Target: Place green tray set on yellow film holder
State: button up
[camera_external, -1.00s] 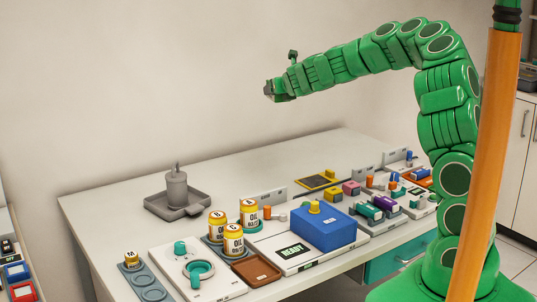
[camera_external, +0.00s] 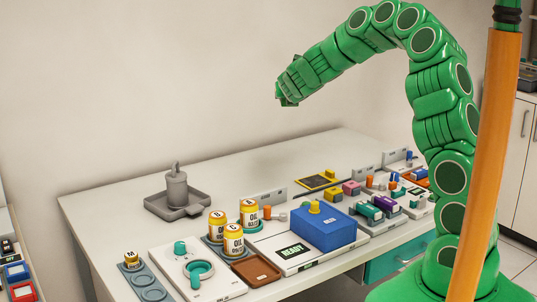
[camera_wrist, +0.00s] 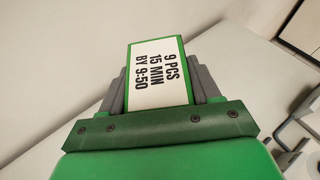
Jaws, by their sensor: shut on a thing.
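My gripper (camera_external: 287,97) is high above the back of the white table in the external view, tilted downward to the left. In the wrist view my gripper (camera_wrist: 160,88) is shut on the green tray set (camera_wrist: 157,72), with a dark grey finger on each side of it. The tray set has a green rim and a white label reading "9 PCS 15 MIN BY 9:50". It is hard to make out in the external view. A flat yellow-edged holder with a dark face (camera_external: 318,181), perhaps the yellow film holder, lies at the table's back right.
Several yellow-and-white jars (camera_external: 233,240), a blue box (camera_external: 325,232) and a white unit with a teal ring (camera_external: 198,275) crowd the front. A grey bottle in a tray (camera_external: 177,188) stands at left. The table's back middle is clear.

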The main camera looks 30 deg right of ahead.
jog(key=s+r+m+g+h, duration=0.1)
jog(key=s+m+g+h, duration=0.85)
jog(key=s, duration=1.55)
jog(key=m+g+y, duration=0.2)
jog(key=m+y, duration=0.1)
send_over(328, 172)
jog(key=a, duration=0.4)
jog(key=shift+n, duration=0.25)
jog(key=shift+s+a+f, duration=0.1)
jog(key=shift+s+f, duration=0.05)
jog(key=shift+f, duration=4.85)
jog(key=shift+s+a+f, duration=0.1)
jog(key=shift+f, duration=4.9)
jog(key=shift+w+d+f, duration=0.15)
jog(key=shift+w+f, duration=0.1)
jog(key=shift+f, duration=1.6)
jog(key=shift+f, duration=0.15)
jog(key=o, duration=1.2)
